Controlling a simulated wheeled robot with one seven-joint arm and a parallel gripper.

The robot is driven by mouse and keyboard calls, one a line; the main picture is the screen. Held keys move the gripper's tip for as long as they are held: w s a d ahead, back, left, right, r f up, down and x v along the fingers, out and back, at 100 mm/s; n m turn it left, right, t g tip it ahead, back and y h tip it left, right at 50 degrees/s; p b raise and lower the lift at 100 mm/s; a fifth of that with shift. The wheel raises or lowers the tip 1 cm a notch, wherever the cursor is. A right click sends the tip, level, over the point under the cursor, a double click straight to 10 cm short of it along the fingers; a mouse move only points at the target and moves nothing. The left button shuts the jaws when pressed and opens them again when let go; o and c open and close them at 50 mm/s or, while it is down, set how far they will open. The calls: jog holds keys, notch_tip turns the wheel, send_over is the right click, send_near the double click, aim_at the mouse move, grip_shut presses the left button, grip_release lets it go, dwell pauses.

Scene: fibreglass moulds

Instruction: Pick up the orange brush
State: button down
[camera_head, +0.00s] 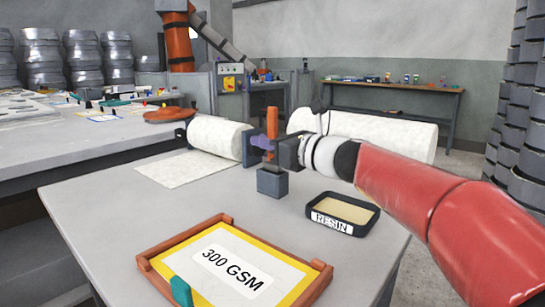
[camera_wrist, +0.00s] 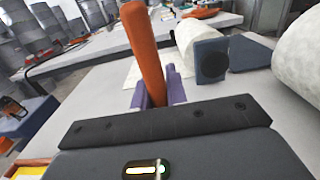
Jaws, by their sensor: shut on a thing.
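The orange brush (camera_head: 272,121) is upright on the table's far side, with its handle pointing up. Its handle also rises in the wrist view (camera_wrist: 143,50). My gripper (camera_head: 264,146) has its purple fingers closed around the handle. The brush's lower part is hidden by the fingers and the dark grey block-shaped holder (camera_head: 272,183) directly below. I cannot tell whether its lower end is inside the holder or just above it.
A black-rimmed resin tray (camera_head: 334,225) lies right of the holder. An orange-framed "300 GSM" board (camera_head: 236,272) with a teal piece (camera_head: 181,291) is in front. White fabric rolls (camera_head: 215,138) (camera_head: 385,132) lie behind. The grey tabletop (camera_head: 120,210) is clear at left.

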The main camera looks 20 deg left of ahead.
jog(key=shift+r, duration=0.15)
notch_tip(320, 180, up, 20)
jog(key=p, duration=0.8)
dwell(2.1)
